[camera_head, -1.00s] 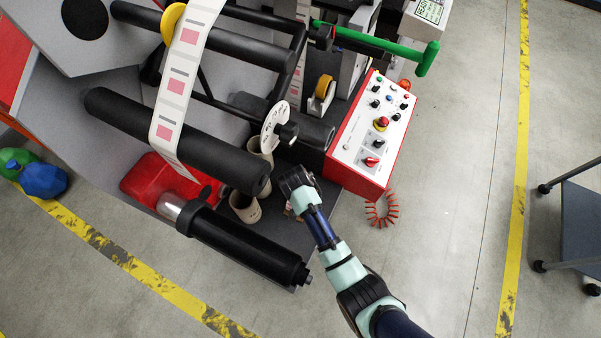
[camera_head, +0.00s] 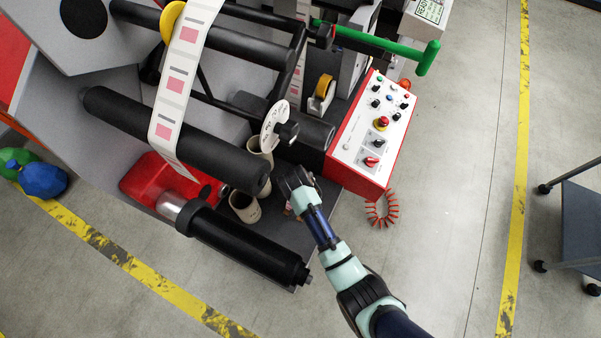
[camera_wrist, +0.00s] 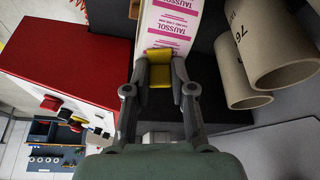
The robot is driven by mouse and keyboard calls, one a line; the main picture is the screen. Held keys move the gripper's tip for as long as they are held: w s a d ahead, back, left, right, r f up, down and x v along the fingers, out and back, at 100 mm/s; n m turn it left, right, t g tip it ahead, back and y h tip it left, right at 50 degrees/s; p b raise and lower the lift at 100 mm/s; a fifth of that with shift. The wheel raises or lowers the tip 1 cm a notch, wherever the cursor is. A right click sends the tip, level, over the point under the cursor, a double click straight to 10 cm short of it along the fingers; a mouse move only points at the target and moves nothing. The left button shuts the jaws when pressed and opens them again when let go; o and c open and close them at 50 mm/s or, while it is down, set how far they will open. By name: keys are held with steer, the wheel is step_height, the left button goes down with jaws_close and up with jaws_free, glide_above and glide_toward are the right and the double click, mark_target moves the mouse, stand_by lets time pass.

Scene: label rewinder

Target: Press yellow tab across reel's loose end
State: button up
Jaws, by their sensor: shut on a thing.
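In the wrist view my gripper (camera_wrist: 161,72) is shut on the yellow tab (camera_wrist: 159,84), which shows between and just beyond its fingertips. A white label web with pink TAUSSOL print (camera_wrist: 172,20), which looks like the reel's outer face, lies straight ahead of the fingertips. The tab's upper part overlaps the web in this view; I cannot tell whether it touches. The reel's loose end cannot be made out. In the head view my gripper (camera_head: 293,182) is beside the machine's lower right side, and its fingertips and the tab are hidden.
The red-sided control box (camera_head: 352,170) stands close to the right of my gripper; it is at left in the wrist view (camera_wrist: 65,65). Cardboard cores (camera_wrist: 276,48) are close on the other side. A black roller (camera_head: 240,248) is at lower left. Open floor lies right.

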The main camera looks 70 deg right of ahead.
steer(key=shift+f, duration=0.1)
steer(key=o, duration=0.8)
steer(key=v, duration=1.2)
steer(key=shift+s, duration=0.1)
